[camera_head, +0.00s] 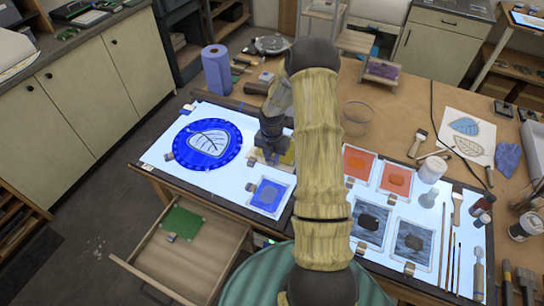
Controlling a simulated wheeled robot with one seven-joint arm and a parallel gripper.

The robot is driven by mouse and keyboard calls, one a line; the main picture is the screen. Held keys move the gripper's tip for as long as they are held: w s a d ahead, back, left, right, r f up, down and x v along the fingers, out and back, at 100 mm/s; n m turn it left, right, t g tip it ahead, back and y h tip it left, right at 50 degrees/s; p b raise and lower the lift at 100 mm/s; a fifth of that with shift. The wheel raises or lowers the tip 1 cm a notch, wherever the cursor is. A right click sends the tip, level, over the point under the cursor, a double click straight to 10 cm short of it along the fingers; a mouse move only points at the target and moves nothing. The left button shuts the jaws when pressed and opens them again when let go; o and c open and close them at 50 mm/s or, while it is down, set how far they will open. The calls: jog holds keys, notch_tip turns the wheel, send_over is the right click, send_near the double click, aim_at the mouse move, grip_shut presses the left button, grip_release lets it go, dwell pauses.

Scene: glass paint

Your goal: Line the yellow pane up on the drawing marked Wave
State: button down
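My gripper (269,152) points down over the right part of the left light panel (154,154), partly behind my own arm. A small part of the yellow pane (287,157) shows beside and under the gripper; the rest is hidden by the gripper and arm. I cannot tell whether the fingers are closed on the pane or whether it touches the panel. No drawing marked Wave can be read in this view. A blue pane (268,195) lies on the panel just below the gripper.
Right of my arm, two orange panes (357,164) (397,179) and two grey panes (370,223) (412,243) lie on another lit area. An open drawer (190,255) juts out below.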

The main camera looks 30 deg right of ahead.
jog(key=c, duration=1.1)
grip_release()
jog(key=shift+r, duration=0.1)
notch_tip(320, 180, up, 17)
jog(key=b, duration=0.4)
jog(key=shift+r, duration=0.15)
jog(key=shift+a, duration=0.15)
jog(key=s+a+m+t, duration=0.1)
jog(key=s+a+m, duration=0.4)
jog(key=m, duration=0.3)
jog(key=s+a+m, duration=0.5)
jog(key=s+m, duration=0.2)
jog(key=m, duration=0.2)
jog(key=s+a+m+t, duration=0.1)
jog(key=s+a+m, duration=0.4)
jog(key=m, duration=0.4)
jog(key=shift+s+t+b, duration=0.3)
jog(key=shift+s+b, duration=0.1)
jog(key=shift+s, duration=0.5)
